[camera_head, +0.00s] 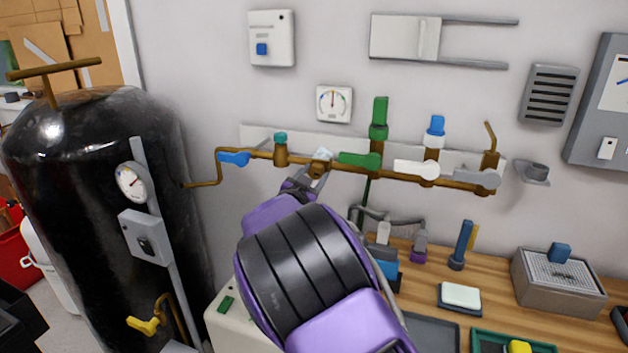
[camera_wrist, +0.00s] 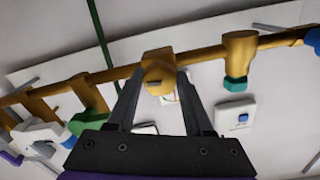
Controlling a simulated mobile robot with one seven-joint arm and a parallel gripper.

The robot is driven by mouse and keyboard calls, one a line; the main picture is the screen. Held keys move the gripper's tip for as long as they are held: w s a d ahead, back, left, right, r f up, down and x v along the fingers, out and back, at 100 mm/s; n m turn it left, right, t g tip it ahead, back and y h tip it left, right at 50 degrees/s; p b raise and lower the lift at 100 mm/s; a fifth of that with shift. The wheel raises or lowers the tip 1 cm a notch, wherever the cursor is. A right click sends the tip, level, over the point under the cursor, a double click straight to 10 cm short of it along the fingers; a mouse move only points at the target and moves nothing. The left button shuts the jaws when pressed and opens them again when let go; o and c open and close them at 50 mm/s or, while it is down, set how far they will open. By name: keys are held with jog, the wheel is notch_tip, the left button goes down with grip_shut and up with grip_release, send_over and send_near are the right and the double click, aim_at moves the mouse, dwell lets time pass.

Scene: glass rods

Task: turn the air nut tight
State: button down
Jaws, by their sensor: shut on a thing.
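The brass nut (camera_wrist: 158,80) sits on a brass block on the wall pipe, between the two fingers of my gripper (camera_wrist: 160,88) in the wrist view. My gripper (camera_head: 319,168) is shut on this nut, with one grey finger on each side. In the head view my gripper is at the pipe, between the teal-capped fitting and the green lever, and its fingers largely hide the nut. I cannot tell how tight the nut is.
The brass pipe (camera_head: 340,163) carries a blue lever (camera_head: 234,158), a teal cap (camera_head: 280,138), a green lever (camera_head: 360,160) and a white lever (camera_head: 414,168). A black tank (camera_head: 90,190) stands left. A wooden bench (camera_head: 500,258) with several items lies below right.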

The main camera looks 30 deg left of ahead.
jog(key=m+b, duration=0.2)
jog(key=b, duration=0.1)
jog(key=shift+f+m, duration=0.25)
jog(key=shift+m, duration=0.15)
jog(key=m+b, duration=0.2)
jog(key=shift+r+m, duration=0.1)
jog(key=shift+m, duration=0.2)
jog(key=m, duration=0.4)
jog(key=shift+r+m, duration=0.15)
jog(key=shift+m, duration=0.25)
jog(key=shift+c, duration=1.5)
grip_release()
jog(key=s+d, duration=0.3)
jog(key=s, duration=1.4)
jog(key=shift+d, duration=0.2)
